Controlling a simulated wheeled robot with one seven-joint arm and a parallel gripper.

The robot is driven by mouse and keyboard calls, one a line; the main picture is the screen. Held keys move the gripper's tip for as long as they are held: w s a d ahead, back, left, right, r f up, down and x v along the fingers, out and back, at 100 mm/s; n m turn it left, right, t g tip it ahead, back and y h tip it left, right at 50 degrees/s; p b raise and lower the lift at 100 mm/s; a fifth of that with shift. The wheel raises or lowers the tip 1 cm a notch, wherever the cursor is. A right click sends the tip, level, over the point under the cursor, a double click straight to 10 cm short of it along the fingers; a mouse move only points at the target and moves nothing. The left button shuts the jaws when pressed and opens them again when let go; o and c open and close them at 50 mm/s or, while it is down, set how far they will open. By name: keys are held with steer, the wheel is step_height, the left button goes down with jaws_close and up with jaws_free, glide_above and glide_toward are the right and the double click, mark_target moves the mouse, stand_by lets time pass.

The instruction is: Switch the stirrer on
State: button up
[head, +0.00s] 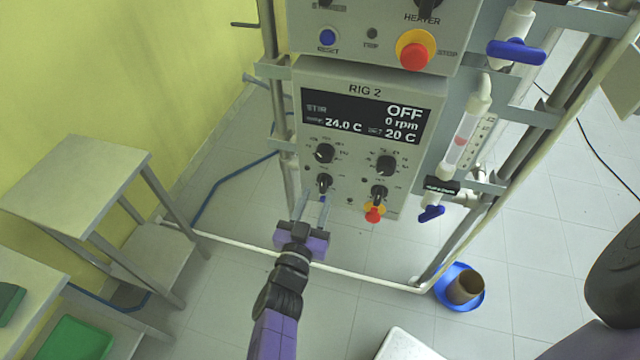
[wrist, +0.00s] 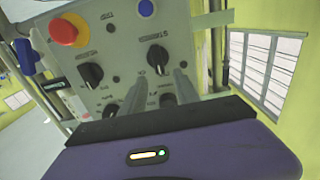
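The RIG 2 control box (head: 445,110) hangs on the frame in the head view. Its display (head: 365,118) reads OFF and 0 rpm. The lower left black knob (head: 324,184) appears to be the stirrer knob; in the wrist view (wrist: 157,58) its label is partly legible and upside down. My gripper (head: 311,195) is open and empty, just below and in front of this knob. In the wrist view the fingertips (wrist: 161,78) stand apart, with the knob just beyond them. I cannot tell whether they touch the panel.
The heater knob (head: 379,192) and red stop button (head: 374,214) sit to the right. Two upper knobs (head: 386,165) are close above. Another control box (head: 375,35) hangs above. A blue-handled valve (head: 431,213) is at the right. A side table (head: 80,180) stands left.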

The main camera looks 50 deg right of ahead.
mark_target(322, 184)
steer(key=shift+p+x, duration=0.4)
steer(key=shift+x, duration=1.6)
jaws_close()
